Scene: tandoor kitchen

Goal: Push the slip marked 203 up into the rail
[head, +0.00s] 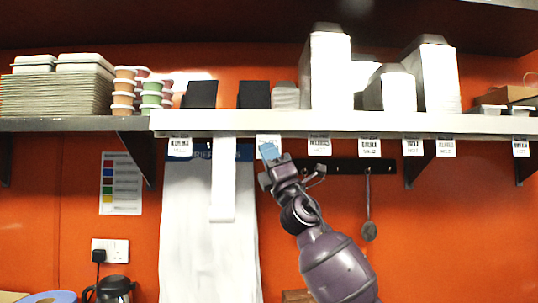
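The rail (340,123) is the pale strip along the shelf's front edge. Several white printed slips hang below it, including one at the left (180,147) and others to the right (319,147). Their print is too small to read, so I cannot tell which is marked 203. My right gripper (269,153) reaches up from below to a white slip (268,140), with its bluish tips over that slip's lower part. I cannot tell whether the tips are shut or grip the slip. My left gripper is not in view.
Above the rail, the shelf holds stacked boxes (55,92), small tubs (124,90) and tall pale containers (330,70). A long white paper strip (222,185) hangs left of the gripper. A ladle (369,225) hangs at right. Dark brackets (142,155) support the shelf.

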